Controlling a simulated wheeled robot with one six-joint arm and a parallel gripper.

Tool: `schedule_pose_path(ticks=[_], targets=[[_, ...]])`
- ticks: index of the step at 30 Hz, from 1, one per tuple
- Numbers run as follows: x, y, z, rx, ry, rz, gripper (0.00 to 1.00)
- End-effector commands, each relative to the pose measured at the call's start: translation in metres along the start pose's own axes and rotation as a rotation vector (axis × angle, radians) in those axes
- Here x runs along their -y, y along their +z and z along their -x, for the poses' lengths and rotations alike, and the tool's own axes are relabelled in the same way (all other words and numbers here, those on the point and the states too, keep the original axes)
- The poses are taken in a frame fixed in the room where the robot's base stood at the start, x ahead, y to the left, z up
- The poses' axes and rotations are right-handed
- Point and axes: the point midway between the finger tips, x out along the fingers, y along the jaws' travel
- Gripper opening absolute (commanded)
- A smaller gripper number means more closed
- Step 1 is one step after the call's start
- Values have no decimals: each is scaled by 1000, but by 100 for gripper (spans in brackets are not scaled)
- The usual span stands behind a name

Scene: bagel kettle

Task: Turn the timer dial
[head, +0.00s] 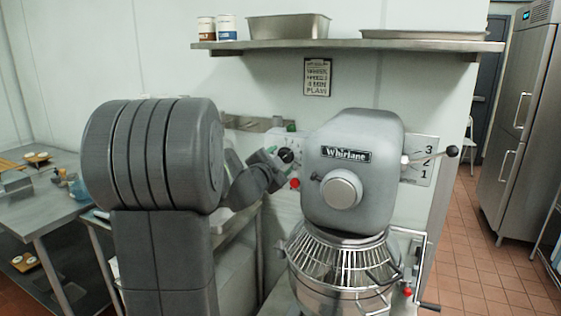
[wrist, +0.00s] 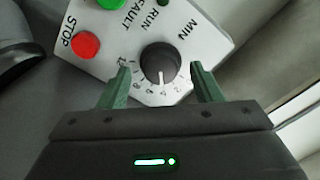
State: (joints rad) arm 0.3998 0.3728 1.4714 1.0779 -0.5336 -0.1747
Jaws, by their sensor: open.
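The timer dial is a round dark knob with a white pointer line, set on a pale control plate with numbers around it. In the wrist view the timer dial (wrist: 160,65) sits between the two green fingers of my gripper (wrist: 160,85), with a gap on each side. The fingers are open and do not appear to touch it. The pointer line faces the gripper, toward the low numbers. In the head view the dial (head: 286,155) is on the left side of the grey mixer (head: 352,175), and my gripper (head: 272,160) is right at it, partly hiding it.
A red STOP button (wrist: 86,45) and a green button (wrist: 110,3) are on the same plate, left of the dial. The mixer has a wire bowl guard (head: 340,262) and a speed lever (head: 451,151) at right. A shelf (head: 350,45) with pans and cans is above.

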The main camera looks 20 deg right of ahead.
Motion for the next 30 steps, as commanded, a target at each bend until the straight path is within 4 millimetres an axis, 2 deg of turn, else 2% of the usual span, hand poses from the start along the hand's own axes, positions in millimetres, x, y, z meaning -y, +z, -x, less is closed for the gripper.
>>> schedule_pose_path(ticks=[12,18,24,30], targets=[[0,0,81,0,-3,-2,59],[1,0,113,0,-4,-2,59],[0,0,128,-1,-2,0,59],[0,0,130,-1,-1,0,59]])
